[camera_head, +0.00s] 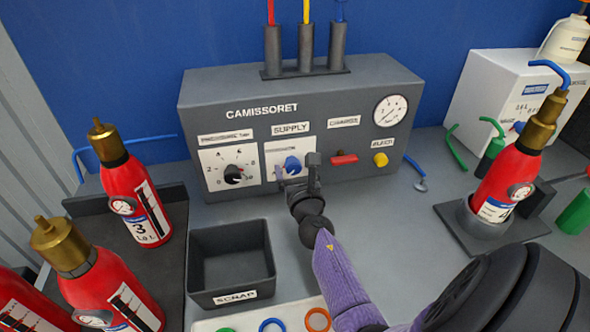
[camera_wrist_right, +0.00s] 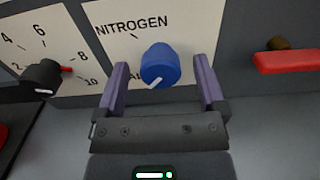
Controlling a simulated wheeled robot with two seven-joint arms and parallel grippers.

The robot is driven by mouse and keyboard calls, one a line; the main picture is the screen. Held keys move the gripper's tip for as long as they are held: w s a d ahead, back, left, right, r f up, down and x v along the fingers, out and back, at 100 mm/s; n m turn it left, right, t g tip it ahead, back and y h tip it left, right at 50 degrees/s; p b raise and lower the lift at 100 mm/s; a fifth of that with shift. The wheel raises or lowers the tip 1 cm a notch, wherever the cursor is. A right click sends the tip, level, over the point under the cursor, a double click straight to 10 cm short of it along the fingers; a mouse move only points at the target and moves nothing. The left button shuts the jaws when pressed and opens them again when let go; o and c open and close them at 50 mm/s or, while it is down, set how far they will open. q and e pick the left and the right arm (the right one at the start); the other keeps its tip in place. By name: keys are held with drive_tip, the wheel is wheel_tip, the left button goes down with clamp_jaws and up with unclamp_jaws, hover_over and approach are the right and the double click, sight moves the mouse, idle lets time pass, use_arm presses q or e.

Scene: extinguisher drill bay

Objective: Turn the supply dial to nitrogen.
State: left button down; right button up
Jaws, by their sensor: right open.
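The supply dial (camera_head: 292,165) is a blue knob on a white plate under the SUPPLY label, on the front of the grey console (camera_head: 215,95). In the right wrist view the blue dial (camera_wrist_right: 160,62) has a white pointer mark aimed down and left. The word NITROGEN (camera_wrist_right: 131,25) is printed above and left of it, with a short tick below the word. My right gripper (camera_head: 297,169) is open in front of the dial. Its two fingers (camera_wrist_right: 162,72) stand one on each side of the knob, with gaps visible. My left gripper is not in view.
A black pressure knob (camera_head: 233,174) sits left of the dial; a red lever (camera_head: 344,159) and yellow button (camera_head: 380,159) sit right. A black scrap bin (camera_head: 230,242) stands in front. Red extinguishers stand left, and another (camera_head: 505,175) sits in a holder at right.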

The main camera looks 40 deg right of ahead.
clamp_jaws()
idle(0.4)
drive_tip(key=m, duration=0.5)
drive_tip(key=shift+s+b, duration=0.1)
drive_tip(key=shift+b, duration=0.25)
drive_tip(key=m, duration=0.4)
drive_tip(key=shift+d+f+m+b, duration=0.1)
drive_tip(key=shift+m+b, duration=0.2)
drive_tip(key=m, duration=0.4)
drive_tip(key=shift+f+m, duration=0.1)
drive_tip(key=shift+m, duration=2)
